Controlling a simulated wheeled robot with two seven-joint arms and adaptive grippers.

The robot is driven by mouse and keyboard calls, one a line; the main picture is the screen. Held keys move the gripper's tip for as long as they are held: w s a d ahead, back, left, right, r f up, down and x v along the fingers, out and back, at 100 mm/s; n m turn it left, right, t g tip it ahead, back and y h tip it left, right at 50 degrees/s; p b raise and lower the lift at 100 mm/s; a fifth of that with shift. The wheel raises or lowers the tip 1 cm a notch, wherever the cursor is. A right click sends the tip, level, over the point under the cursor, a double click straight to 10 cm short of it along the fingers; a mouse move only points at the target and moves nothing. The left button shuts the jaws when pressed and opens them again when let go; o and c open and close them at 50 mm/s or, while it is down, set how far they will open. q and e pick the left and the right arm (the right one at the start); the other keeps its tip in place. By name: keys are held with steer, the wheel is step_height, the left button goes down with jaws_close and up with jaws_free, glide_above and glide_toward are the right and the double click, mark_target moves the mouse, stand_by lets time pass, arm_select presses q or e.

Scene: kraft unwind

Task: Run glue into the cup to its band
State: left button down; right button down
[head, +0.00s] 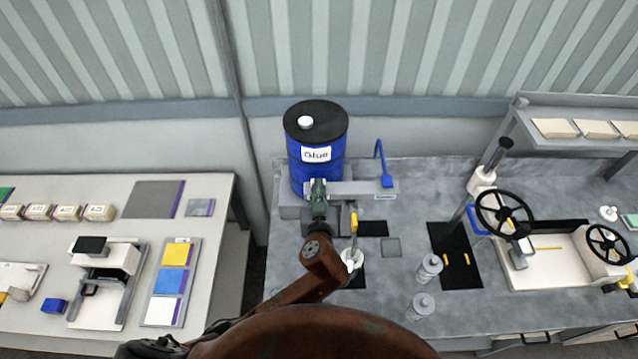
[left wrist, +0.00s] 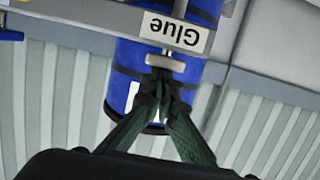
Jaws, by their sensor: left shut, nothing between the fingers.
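A blue glue drum (head: 303,177) with a black lid and a "Glue" label stands at the back of the grey bench. In the left wrist view the drum (left wrist: 190,68) shows upside down, with a pale tap-like piece (left wrist: 165,63) below its label. My left gripper (head: 318,187) is in front of the drum. Its fingertips (left wrist: 163,82) are together at this piece, with nothing held; I cannot tell if they touch it. A white cup-like vessel (head: 351,260) stands just right of my left arm, partly hidden. Its band and contents cannot be made out. My right gripper is out of view.
A yellow-tipped upright piece (head: 354,222) rises above the vessel. A blue lever (head: 387,180) stands right of the drum. Two clear capped containers (head: 428,268) (head: 422,305) stand further right, near a machine with black handwheels (head: 504,214). A separate table (head: 215,205) lies left.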

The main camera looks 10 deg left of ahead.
arm_select(q)
steer(key=shift+f, duration=0.4)
steer(key=s+d+r, duration=0.2)
steer(key=s+r, duration=0.5)
steer(key=s, duration=0.2)
steer(key=shift+s, duration=0.3)
steer(key=shift+r, duration=0.1)
stand_by(0.5)
